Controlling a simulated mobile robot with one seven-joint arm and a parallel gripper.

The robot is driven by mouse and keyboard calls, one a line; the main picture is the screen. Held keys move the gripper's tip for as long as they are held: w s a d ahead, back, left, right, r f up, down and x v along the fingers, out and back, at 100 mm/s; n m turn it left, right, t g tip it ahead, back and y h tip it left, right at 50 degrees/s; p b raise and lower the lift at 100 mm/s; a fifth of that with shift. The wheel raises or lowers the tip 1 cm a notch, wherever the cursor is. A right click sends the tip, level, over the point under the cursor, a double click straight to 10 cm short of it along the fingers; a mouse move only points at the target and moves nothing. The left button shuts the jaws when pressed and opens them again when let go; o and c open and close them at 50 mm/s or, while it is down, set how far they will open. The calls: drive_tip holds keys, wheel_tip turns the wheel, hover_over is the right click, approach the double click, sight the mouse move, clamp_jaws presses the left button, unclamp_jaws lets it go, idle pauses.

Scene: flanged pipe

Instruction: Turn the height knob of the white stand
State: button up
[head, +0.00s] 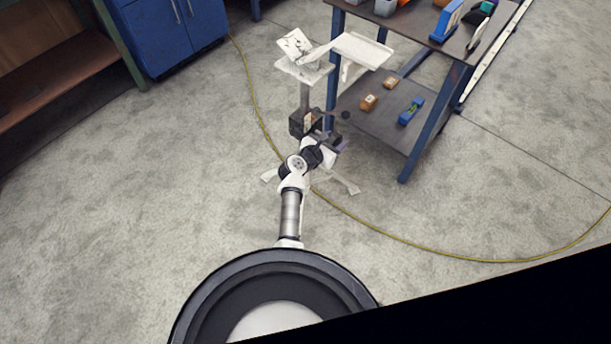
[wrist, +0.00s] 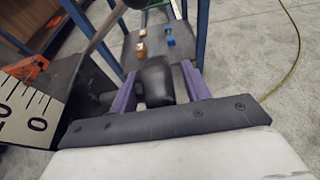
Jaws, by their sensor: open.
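The white stand (head: 304,94) is upright in the head view, with a tilted white top and splayed feet on the floor. A dark clamp block (head: 298,124) sits on its column, and a black knob (head: 346,115) sticks out to the right of it. My gripper (wrist: 159,72) is open in the wrist view, its two purple fingers apart. The rounded black knob (wrist: 157,82) shows between the fingers, with visible gaps at the sides. I cannot tell how deep it sits between them. In the head view my wrist partly hides the lower column.
A blue-legged workbench (head: 400,135) stands close on the right, with small boxes and a blue item on its lower shelf. A numbered scale plate (wrist: 30,112) is close at the wrist view's left. A yellow cable (head: 420,244) crosses the floor; the left floor is clear.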

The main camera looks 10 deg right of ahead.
drive_tip(key=shift+a+f+t+h+b, duration=0.15)
drive_tip(key=shift+t+h+b, duration=0.25)
drive_tip(key=shift+b, duration=1.55)
drive_tip(key=shift+d+f+t+h+b, duration=0.1)
drive_tip(key=shift+t+h+b, duration=0.35)
drive_tip(key=shift+b, duration=1.55)
drive_tip(key=shift+a+f+t+h+b, duration=0.2)
drive_tip(key=shift+h+b, duration=0.35)
drive_tip(key=shift+b, duration=1.4)
drive_tip(key=v, duration=1.3)
drive_tip(key=shift+s+r, duration=0.35)
drive_tip(key=shift+r, duration=0.05)
drive_tip(key=shift+a, duration=0.1)
